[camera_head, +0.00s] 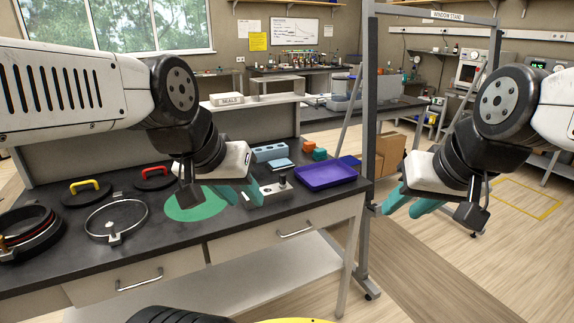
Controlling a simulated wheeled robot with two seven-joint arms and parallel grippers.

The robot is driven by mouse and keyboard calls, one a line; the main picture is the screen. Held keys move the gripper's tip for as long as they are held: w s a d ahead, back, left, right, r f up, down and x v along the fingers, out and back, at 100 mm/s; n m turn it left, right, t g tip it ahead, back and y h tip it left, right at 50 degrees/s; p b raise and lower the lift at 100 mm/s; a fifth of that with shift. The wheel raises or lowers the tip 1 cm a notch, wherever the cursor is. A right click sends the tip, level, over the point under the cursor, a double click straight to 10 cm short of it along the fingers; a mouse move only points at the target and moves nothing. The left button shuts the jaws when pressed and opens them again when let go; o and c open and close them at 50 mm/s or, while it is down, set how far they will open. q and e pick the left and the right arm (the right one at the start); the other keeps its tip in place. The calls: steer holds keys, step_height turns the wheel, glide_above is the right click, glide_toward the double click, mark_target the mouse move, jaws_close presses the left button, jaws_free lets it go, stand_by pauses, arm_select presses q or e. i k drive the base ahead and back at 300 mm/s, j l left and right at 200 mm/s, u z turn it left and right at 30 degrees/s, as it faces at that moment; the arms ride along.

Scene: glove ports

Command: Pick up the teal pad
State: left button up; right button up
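A flat round teal-green pad (190,207) lies on the dark bench top, left of centre; my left arm's wrist covers part of it. My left gripper (246,196), with teal fingers, is above the bench just right of the pad. Its fingers look apart, with nothing seen between them. My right gripper (410,205) is out beyond the bench's right end, over the floor, with its teal fingers apart and empty.
Lids with yellow (86,186) and red (153,172) handles, a clamp ring (116,219) and a dark round port (28,237) fill the bench's left. A purple tray (327,175), blue block (269,152) and metal fixture (268,192) stand right. A grey post (368,150) rises beside the bench.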

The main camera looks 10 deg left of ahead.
mark_target(319, 153)
steer(key=i+l, duration=0.3)
steer(key=i, duration=0.15)
steer(key=i+l, duration=0.25)
steer(key=i, duration=0.15)
steer(key=i+l, duration=0.3)
steer(key=i, duration=0.15)
steer(key=i+l+z, duration=0.1)
steer(key=i+l, duration=0.2)
steer(key=i, duration=0.1)
